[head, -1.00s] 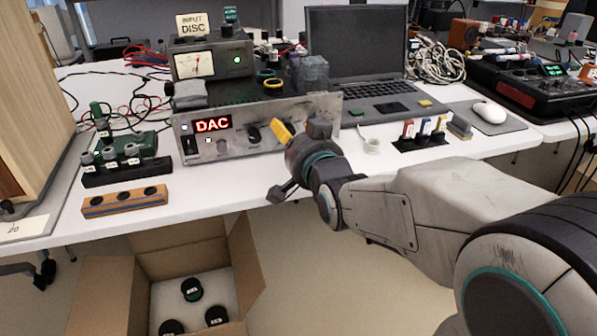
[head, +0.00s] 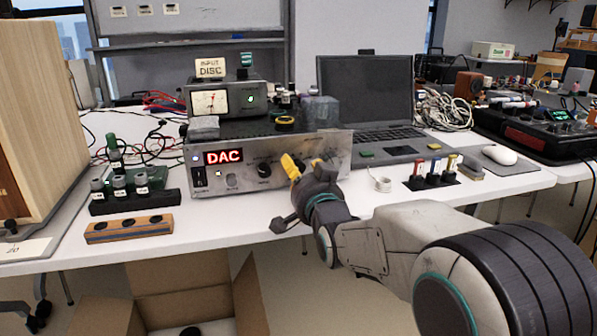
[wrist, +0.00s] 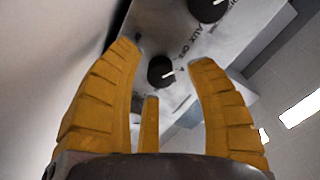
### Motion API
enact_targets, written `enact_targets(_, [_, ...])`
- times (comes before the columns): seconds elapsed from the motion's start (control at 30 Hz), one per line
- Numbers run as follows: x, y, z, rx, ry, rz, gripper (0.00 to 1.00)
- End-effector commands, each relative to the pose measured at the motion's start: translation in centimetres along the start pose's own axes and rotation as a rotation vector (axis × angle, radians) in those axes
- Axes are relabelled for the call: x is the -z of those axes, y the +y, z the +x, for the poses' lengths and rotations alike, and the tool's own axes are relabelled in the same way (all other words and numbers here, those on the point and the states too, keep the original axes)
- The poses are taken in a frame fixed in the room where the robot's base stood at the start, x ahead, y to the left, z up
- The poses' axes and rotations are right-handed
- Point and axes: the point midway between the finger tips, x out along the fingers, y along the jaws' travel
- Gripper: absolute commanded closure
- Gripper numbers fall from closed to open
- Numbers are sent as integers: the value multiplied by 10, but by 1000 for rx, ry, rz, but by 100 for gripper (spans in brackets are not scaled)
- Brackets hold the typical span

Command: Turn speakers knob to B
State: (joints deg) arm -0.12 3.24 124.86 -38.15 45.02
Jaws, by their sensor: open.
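A silver amplifier (head: 208,189) with a red DAC display stands on the white table. In the head view, one black knob (head: 263,169) shows on its face to the left of my gripper (head: 302,168); the panel's right part is partly hidden by the gripper. In the wrist view, a black knob (wrist: 161,72) with a white pointer lies between the yellow fingertips of my open gripper (wrist: 163,55). Its pointer slants to the right in that picture. Marks like "OFF" and "A" are printed nearby. I cannot tell if the fingers touch the knob. Another knob (wrist: 207,8) is above it.
A metered unit (head: 222,100) sits on the amplifier. A laptop (head: 365,95) and a white cup-like ring (head: 381,181) are to the right. A wooden block (head: 128,229) lies front left. An open cardboard box (head: 188,278) stands below the table edge.

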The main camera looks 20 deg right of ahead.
Motion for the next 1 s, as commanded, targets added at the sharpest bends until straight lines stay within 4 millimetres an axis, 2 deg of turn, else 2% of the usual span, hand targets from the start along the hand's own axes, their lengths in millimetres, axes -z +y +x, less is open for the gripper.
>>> enact_targets(0.2, [-1, 1, 14, -1, -1, 0, 49])
enact_targets(0.6, [0, 0, 17, -1, -1, 0, 47])
enact_targets(1.0, [0, 0, 16, -1, -1, 0, 83])
